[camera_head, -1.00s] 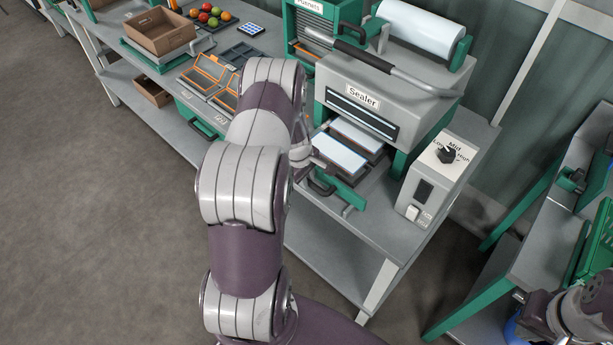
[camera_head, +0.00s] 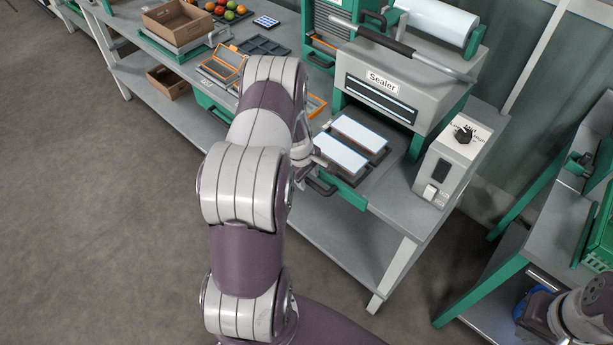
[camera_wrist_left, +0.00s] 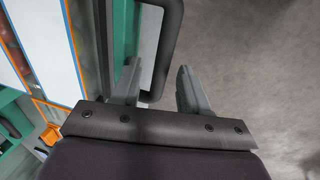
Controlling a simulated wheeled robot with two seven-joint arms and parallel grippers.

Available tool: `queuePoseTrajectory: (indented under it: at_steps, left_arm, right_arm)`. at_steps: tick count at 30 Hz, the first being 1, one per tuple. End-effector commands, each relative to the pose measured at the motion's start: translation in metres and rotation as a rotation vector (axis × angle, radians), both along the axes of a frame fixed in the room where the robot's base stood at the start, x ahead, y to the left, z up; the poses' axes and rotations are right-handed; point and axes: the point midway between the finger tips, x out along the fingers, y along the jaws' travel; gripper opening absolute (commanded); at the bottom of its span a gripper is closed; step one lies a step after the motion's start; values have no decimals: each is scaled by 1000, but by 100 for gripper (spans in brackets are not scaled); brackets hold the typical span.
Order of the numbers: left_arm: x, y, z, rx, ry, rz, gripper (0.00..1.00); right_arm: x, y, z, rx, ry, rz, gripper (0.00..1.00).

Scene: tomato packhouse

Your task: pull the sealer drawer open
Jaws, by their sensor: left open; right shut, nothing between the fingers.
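The sealer (camera_head: 400,85) is a grey press on the bench. Its drawer (camera_head: 345,192) stands out in front of it, with a green front and two white, blue-edged panels (camera_head: 340,153) lying in dark trays. The dark loop handle (camera_head: 319,187) is on the drawer front. My left gripper (camera_head: 312,160) is at the handle. In the left wrist view its two fingers (camera_wrist_left: 160,85) are apart, with the outer bar of the handle (camera_wrist_left: 168,45) between them. Part of my right arm shows at the lower right; I cannot make out its gripper.
A control box (camera_head: 450,165) with a black knob stands right of the drawer. Left along the bench are orange-framed trays (camera_head: 222,65), a cardboard box (camera_head: 178,27) and tomatoes. A green-legged bench (camera_head: 545,235) stands at the right. The floor at the left is clear.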

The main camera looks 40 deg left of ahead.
Motion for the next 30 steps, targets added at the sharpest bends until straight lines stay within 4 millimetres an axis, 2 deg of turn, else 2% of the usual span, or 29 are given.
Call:
queuePoseTrajectory:
  at_steps: [6,10,14,22,26,30]
  left_arm:
    - [-1,-1,-1,-2,3,0,44]
    - [-2,0,7,-2,2,0,44]
    - [-7,0,31,0,-1,0,44]
    - [-21,1,98,1,-2,0,44]
    - [-25,1,117,0,0,-1,44]
    - [-27,1,124,-1,1,0,44]
  right_arm:
    - [0,0,0,0,0,0,0]
    - [0,0,-1,0,0,0,0]
    - [0,0,-4,0,0,0,0]
    - [0,0,-10,0,0,0,0]
    - [0,0,-12,0,0,0,0]
    - [0,0,-12,0,0,0,0]
